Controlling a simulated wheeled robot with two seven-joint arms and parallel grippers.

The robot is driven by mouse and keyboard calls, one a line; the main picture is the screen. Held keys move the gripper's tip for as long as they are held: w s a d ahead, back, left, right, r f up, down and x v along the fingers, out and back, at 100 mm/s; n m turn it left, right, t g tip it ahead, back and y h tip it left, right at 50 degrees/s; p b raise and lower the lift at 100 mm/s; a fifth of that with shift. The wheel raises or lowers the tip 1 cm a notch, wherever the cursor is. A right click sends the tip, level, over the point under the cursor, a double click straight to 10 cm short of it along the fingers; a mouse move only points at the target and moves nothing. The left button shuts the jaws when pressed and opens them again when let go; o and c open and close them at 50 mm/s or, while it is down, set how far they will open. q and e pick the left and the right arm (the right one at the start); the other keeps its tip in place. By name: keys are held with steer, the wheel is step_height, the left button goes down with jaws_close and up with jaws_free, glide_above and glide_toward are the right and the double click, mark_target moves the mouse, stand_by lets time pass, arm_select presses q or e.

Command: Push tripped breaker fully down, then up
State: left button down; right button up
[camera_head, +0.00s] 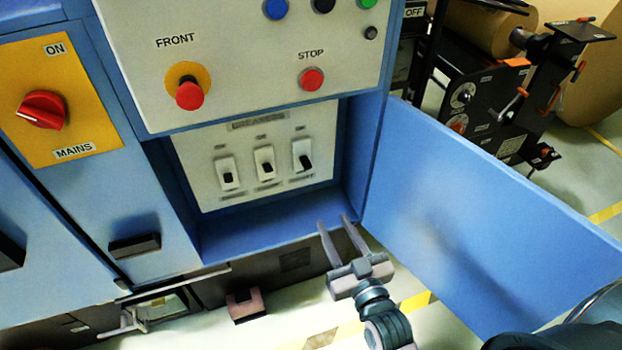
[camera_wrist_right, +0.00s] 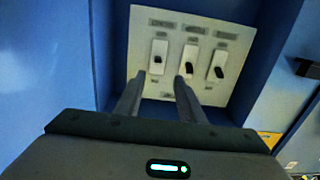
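The breaker panel (camera_head: 205,150) is a pale plate in a blue recess, with three white breakers in a row. The left breaker (camera_head: 225,164), middle breaker (camera_head: 263,153) and right breaker (camera_head: 299,147) each have a dark lever. I cannot tell surely which one is tripped. My right gripper (camera_head: 333,219) is open and empty, below and in front of the panel's right part. In the right wrist view my right gripper (camera_wrist_right: 160,77) has its fingers pointing at the panel (camera_wrist_right: 142,30), overlapping the lower edge of the breakers; contact is not clear. My left gripper is not seen.
An open blue door (camera_head: 480,220) stands right of the recess. Above are a red FRONT button (camera_head: 189,95) and a red STOP button (camera_head: 312,79). A red MAINS switch (camera_head: 42,109) is at the left. The recess floor (camera_head: 265,233) is bare.

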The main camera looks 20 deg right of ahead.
mark_target(309, 167)
steer(key=shift+s+d+r, duration=0.1)
steer(key=shift+r, duration=0.5)
steer(key=w, duration=1.7)
steer(key=shift+w+a, duration=0.25)
steer(key=shift+a, duration=0.05)
jaws_close()
